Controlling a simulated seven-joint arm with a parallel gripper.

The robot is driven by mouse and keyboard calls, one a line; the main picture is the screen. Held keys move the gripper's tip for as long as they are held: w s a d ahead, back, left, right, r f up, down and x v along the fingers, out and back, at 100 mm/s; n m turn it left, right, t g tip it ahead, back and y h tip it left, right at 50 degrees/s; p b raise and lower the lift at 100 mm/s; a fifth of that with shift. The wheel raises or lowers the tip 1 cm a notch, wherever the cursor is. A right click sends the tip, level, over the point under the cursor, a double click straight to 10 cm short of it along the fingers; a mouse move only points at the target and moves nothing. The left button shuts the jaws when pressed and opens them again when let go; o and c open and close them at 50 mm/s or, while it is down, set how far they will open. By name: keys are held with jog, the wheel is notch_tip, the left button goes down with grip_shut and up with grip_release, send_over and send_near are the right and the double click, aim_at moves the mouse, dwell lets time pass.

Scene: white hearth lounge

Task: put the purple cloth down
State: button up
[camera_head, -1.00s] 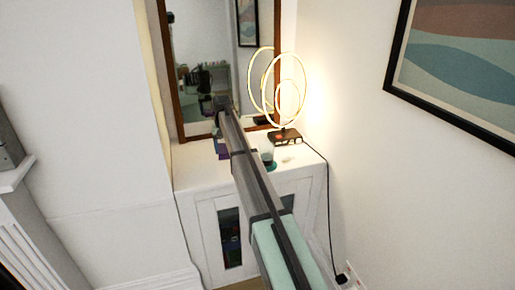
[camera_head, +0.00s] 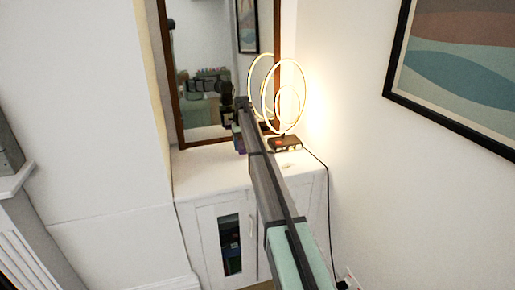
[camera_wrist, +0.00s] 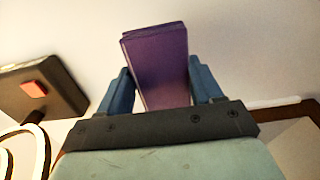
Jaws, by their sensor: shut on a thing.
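The purple cloth (camera_wrist: 158,62) is a folded, block-like piece in the wrist view. My gripper (camera_wrist: 161,85) is shut on it, with one blue finger at each side. In the head view, a small purple patch of the cloth (camera_head: 239,143) shows beside the far end of my arm, over the back of the white cabinet top (camera_head: 205,166). The fingers are mostly hidden there. I cannot tell whether the cloth touches the cabinet top.
A lit ring lamp (camera_head: 284,95) stands on a dark base (camera_head: 284,143), right of my gripper. The base, with a red square, also shows in the wrist view (camera_wrist: 40,88). A brown-framed mirror (camera_head: 200,70) is behind. The cabinet top's left part is clear.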

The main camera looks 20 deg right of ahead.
jog(key=d, duration=0.7)
jog(key=shift+w+d, duration=0.25)
jog(key=shift+w, duration=0.15)
jog(key=shift+f, duration=1.75)
jog(key=shift+f, duration=0.1)
jog(key=o, duration=0.9)
jog(key=shift+o, duration=0.2)
notch_tip(320, 180, up, 12)
